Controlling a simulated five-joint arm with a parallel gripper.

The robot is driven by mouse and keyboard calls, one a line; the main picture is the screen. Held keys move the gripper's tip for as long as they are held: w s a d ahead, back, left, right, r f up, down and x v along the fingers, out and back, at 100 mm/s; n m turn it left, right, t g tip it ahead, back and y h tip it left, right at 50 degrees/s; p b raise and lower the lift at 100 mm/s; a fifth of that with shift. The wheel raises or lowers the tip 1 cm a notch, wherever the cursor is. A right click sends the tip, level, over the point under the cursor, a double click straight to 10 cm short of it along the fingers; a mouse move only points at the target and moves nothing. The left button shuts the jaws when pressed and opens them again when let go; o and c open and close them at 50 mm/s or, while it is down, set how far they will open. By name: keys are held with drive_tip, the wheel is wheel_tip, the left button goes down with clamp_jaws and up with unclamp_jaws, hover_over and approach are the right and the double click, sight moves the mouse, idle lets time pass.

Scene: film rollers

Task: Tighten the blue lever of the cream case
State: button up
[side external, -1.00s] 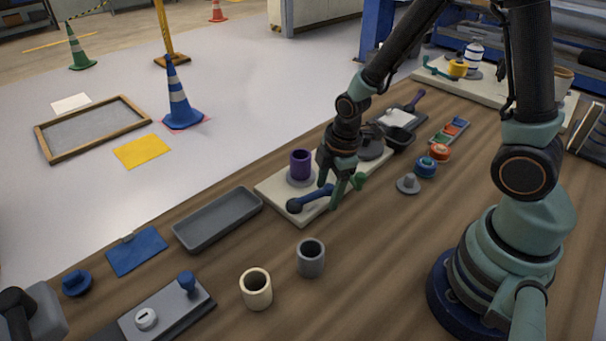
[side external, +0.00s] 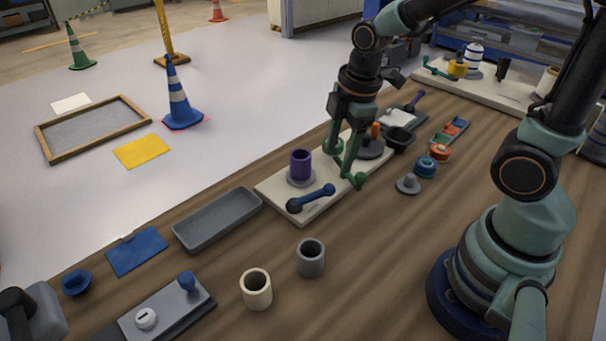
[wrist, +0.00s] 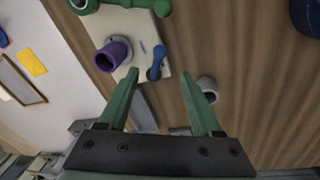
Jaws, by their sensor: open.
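The cream case (side external: 322,206) is a flat board on the table, carrying a purple cylinder (side external: 301,165) on a grey disc. The blue lever (side external: 311,198) lies along its near end, a bar with a round end at each side. In the wrist view the blue lever (wrist: 156,63) shows in the gap between my fingertips. A green lever (wrist: 130,4) is at the top edge there. My gripper (side external: 338,164) is open and empty, its two green fingers above the case, behind the blue lever. It also shows in the wrist view (wrist: 159,76). Its exact height is hard to tell.
A grey tray (side external: 218,236) lies left of the case. A grey cup (side external: 311,258) and a cream cup (side external: 256,290) stand in front. Blue and orange rings (side external: 426,167) and a grey peg (side external: 408,185) sit to the right.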

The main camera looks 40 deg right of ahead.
sight(311, 197)
drive_tip(key=c, duration=0.5)
drive_tip(key=shift+w+r+m, duration=0.1)
drive_tip(key=shift+w+m, duration=0.1)
drive_tip(key=shift+m, duration=0.1)
drive_tip(key=c, duration=0.5)
drive_tip(key=w+m+g, duration=0.1)
drive_tip(key=w+m, duration=0.1)
drive_tip(key=m, duration=0.1)
drive_tip(key=w+m+g, duration=0.1)
drive_tip(key=w+m, duration=0.1)
drive_tip(key=m, duration=0.1)
drive_tip(key=w+m+g, duration=0.1)
drive_tip(key=w+m, duration=0.1)
drive_tip(key=m, duration=0.1)
drive_tip(key=shift+g, duration=0.3)
clamp_jaws()
drive_tip(key=f+m, duration=0.1)
drive_tip(key=f, duration=0.2)
drive_tip(key=f+m, duration=0.1)
drive_tip(key=f, duration=0.2)
drive_tip(key=s+f+m+g, duration=0.1)
drive_tip(key=f+m, duration=0.1)
drive_tip(key=f, duration=0.2)
